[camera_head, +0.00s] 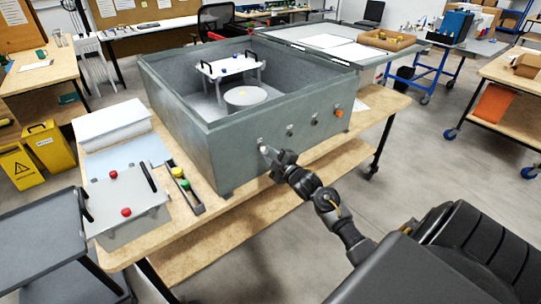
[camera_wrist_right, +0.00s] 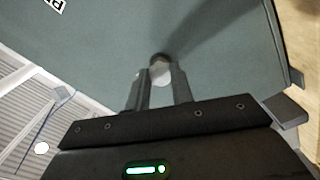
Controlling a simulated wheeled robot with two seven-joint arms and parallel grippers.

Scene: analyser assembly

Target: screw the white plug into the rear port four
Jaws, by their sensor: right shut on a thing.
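My right gripper (camera_head: 270,153) is at the near wall of the large grey analyser housing (camera_head: 235,159), by the leftmost port position in that wall. In the right wrist view the right gripper (camera_wrist_right: 160,82) is shut on the white plug (camera_wrist_right: 160,73). The plug's front end meets a dark round port (camera_wrist_right: 158,57) in the grey wall. How deep it sits cannot be told. In the head view the white plug (camera_head: 264,149) shows as a small pale tip at the wall. My left gripper is not in view.
Further right along the wall are two small fittings (camera_head: 289,131) and an orange plug (camera_head: 338,113). A grey plate (camera_head: 130,203) with red knobs and a narrow tray (camera_head: 197,206) with yellow and green parts lie left on the wooden table (camera_head: 222,205).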

